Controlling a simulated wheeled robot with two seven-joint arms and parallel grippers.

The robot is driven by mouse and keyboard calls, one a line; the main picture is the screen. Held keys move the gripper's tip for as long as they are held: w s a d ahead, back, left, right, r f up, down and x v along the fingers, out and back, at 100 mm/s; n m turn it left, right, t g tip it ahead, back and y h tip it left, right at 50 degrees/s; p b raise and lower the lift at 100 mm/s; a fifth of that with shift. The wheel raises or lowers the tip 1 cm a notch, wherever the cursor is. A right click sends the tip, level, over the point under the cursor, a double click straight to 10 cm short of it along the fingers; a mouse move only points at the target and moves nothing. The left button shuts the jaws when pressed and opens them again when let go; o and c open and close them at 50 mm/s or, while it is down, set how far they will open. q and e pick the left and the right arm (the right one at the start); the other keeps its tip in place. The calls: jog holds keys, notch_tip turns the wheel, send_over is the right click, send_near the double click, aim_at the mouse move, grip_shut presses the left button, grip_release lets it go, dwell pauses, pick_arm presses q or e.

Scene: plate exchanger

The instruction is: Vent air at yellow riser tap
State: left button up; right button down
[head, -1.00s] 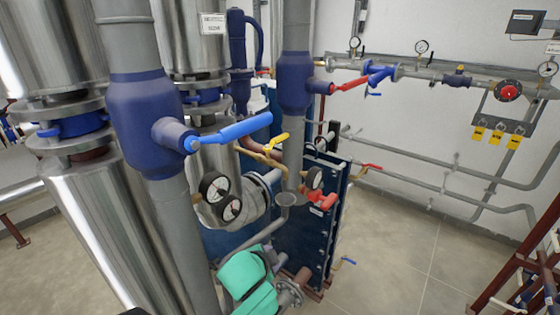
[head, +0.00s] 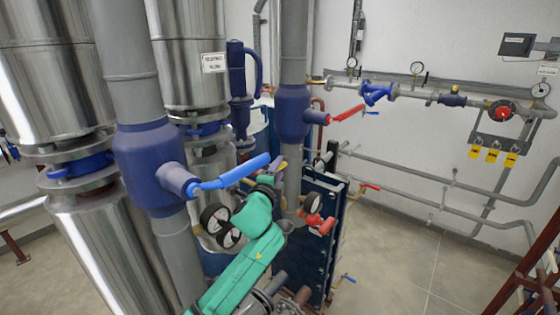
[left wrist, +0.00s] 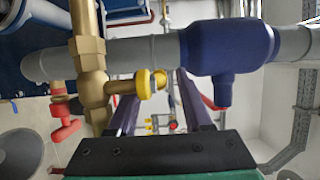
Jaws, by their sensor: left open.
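The yellow-handled tap shows in the left wrist view as a yellow handle (left wrist: 148,84) on a brass fitting (left wrist: 91,58) beside the grey riser pipe (left wrist: 150,50). In the head view only a little of the yellow handle (head: 284,164) shows, behind my gripper. My left gripper (head: 276,178) is open at the riser, with my green forearm coming up from below. In the left wrist view its two dark fingers (left wrist: 155,95) stand apart, with the yellow handle between them in the picture. I cannot tell whether they touch it. My right gripper is not in view.
A blue lever (head: 232,174) juts out close to my left wrist. Pressure gauges (head: 214,218) stand just left of my forearm. A red lever (head: 348,113) is higher on the riser, and a red valve (head: 322,223) sits below. The floor at right is open.

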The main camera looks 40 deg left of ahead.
pick_arm(q)
jog(key=shift+x, duration=0.95)
grip_shut()
dwell(0.7)
